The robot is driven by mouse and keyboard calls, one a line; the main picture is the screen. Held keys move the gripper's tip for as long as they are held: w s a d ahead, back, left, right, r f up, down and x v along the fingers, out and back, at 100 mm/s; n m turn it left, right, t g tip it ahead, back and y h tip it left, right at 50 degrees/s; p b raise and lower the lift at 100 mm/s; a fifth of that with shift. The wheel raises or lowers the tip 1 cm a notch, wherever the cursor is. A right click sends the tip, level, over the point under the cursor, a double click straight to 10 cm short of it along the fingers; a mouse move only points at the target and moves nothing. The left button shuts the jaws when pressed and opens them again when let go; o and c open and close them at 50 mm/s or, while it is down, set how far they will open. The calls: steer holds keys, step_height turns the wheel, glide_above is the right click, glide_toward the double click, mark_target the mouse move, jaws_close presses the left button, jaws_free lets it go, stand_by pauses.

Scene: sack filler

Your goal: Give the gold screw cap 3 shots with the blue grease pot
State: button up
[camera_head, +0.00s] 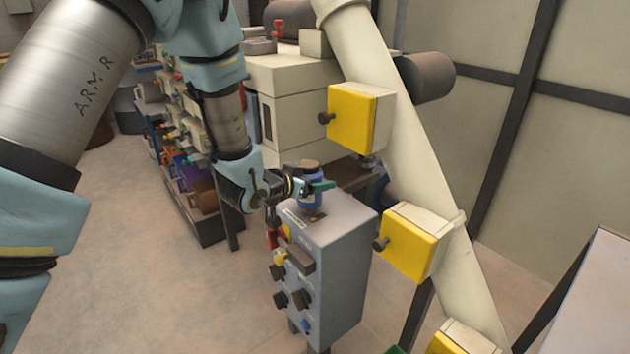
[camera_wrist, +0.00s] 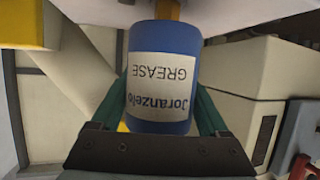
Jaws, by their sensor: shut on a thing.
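The blue grease pot (camera_head: 313,190) is in my gripper (camera_head: 308,187), just above the top of a grey control cabinet. In the wrist view the pot (camera_wrist: 160,52) stands between the green fingers of my gripper (camera_wrist: 160,108), which are shut on its sides. Its white label reads "Joranzelo GREASE" upside down in that view. A gold-brown stem (camera_wrist: 167,9) shows at the pot's upper end there; I cannot tell whether it belongs to the pot or to something behind it. I cannot pick out the gold screw cap with certainty in either view.
The grey cabinet (camera_head: 342,245) has dark knobs and a lever on its front. A slanted cream pipe (camera_head: 405,150) with yellow boxes (camera_head: 351,120) (camera_head: 407,248) stands close on the right. Shelves with coloured bins (camera_head: 190,175) are behind left. The floor at front left is clear.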

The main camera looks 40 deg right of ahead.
mark_target(315, 162)
steer(key=shift+f+b, duration=0.5)
steer(key=shift+r, duration=0.2)
stand_by(0.3)
steer(key=shift+r+p, duration=0.45)
steer(key=shift+r, duration=0.25)
steer(key=shift+f+b, duration=0.9)
stand_by(0.7)
steer(key=shift+r, duration=0.15)
steer(key=shift+r+p, duration=0.45)
steer(key=shift+r, duration=0.3)
steer(key=shift+r, duration=0.1)
steer(key=shift+r+p, duration=1.45)
steer(key=shift+r, duration=1)
